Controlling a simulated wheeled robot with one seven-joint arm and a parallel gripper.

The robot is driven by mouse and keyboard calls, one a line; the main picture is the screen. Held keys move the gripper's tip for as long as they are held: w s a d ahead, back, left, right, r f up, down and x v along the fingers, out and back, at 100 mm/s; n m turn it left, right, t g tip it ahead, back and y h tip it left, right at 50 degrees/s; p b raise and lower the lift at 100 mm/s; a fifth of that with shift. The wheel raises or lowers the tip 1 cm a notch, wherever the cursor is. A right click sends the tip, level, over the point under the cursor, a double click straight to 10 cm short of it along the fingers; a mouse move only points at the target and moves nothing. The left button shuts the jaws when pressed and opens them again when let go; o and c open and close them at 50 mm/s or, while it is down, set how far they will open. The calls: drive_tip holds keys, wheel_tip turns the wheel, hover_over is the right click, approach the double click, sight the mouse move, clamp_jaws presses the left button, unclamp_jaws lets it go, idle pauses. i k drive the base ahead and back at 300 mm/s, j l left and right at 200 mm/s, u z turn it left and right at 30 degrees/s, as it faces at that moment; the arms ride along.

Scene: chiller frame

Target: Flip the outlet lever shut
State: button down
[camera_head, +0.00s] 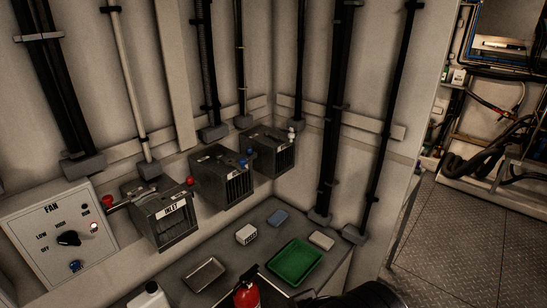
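Three grey boxes with front grilles hang on the wall in the head view. The left box (160,212) carries a label reading INLET and has red-knobbed levers, one red knob (108,201) at its left and one red knob (190,181) at its right. The middle box (212,163) has a small label I cannot read and blue lever knobs (247,156) at its right. The right box (267,142) has a white-tipped lever (291,132). I cannot tell which lever is the outlet one. My gripper's fingers are not in view.
A fan panel (50,258) with a black dial is at left. The counter below holds a green tray (320,258), a metal tray (221,264), a small white box (246,235) and a blue item (278,218). A red extinguisher (247,294) and a white bottle (150,298) are in front.

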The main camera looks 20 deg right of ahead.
sight(242, 162)
drive_tip(key=z, duration=0.2)
drive_tip(key=i+l+u, duration=0.15)
drive_tip(key=l+u, duration=0.65)
drive_tip(key=u, duration=0.15)
drive_tip(key=l+u, duration=0.9)
drive_tip(key=k+l+u, duration=0.15)
drive_tip(key=l+u, duration=0.3)
